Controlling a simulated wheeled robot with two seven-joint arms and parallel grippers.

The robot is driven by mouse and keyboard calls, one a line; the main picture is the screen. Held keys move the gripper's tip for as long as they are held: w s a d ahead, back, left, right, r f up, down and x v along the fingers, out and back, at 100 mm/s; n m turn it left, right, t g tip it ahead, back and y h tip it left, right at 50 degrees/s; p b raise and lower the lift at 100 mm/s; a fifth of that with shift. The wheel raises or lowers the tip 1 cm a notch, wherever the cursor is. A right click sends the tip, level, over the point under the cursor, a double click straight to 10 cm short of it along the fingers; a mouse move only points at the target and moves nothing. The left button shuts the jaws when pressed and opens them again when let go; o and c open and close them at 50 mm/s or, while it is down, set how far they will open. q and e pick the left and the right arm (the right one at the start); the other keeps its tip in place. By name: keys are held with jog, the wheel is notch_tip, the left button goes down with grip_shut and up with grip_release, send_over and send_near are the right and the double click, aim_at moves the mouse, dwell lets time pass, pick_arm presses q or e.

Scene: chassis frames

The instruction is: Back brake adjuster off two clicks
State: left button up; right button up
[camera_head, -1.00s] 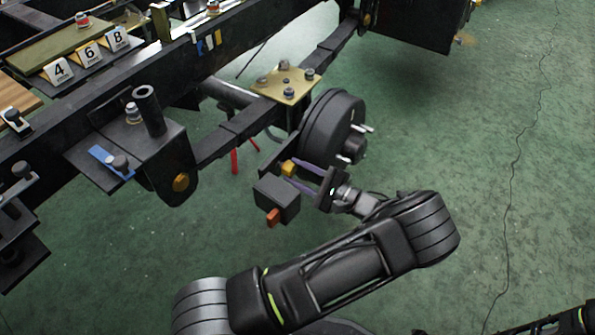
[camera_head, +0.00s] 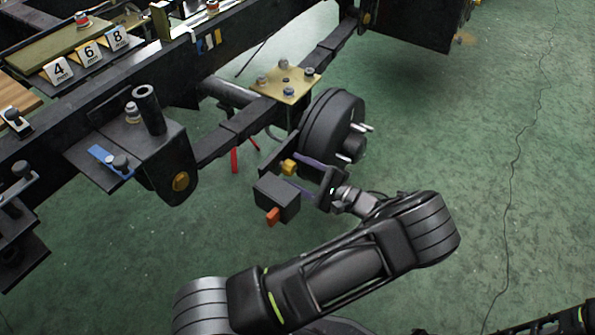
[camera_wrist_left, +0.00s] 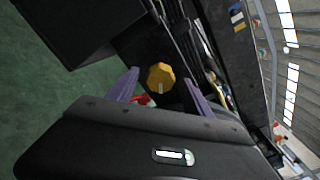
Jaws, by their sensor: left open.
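The brake adjuster appears as a yellow faceted knob (camera_head: 289,167) beside the black brake drum (camera_head: 328,127). In the left wrist view the knob (camera_wrist_left: 160,77) faces the camera with a small pale mark at its lower edge. My left gripper (camera_head: 298,171) is open, its purple fingers spread on either side of the knob. In the wrist view the fingers (camera_wrist_left: 160,88) show a gap to the knob on both sides. My right gripper is not in view.
A black box (camera_head: 276,198) with an orange tab (camera_head: 272,217) sits just below the knob. The black chassis rail (camera_head: 100,108) runs along the left, with number cards (camera_head: 90,53) above it.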

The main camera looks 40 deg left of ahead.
pick_arm(q)
jog(key=d+p, duration=0.1)
jog(key=d, duration=0.6)
jog(key=shift+d+p, duration=0.35)
jog(key=shift+d, duration=0.05)
jog(key=shift+w, duration=0.1)
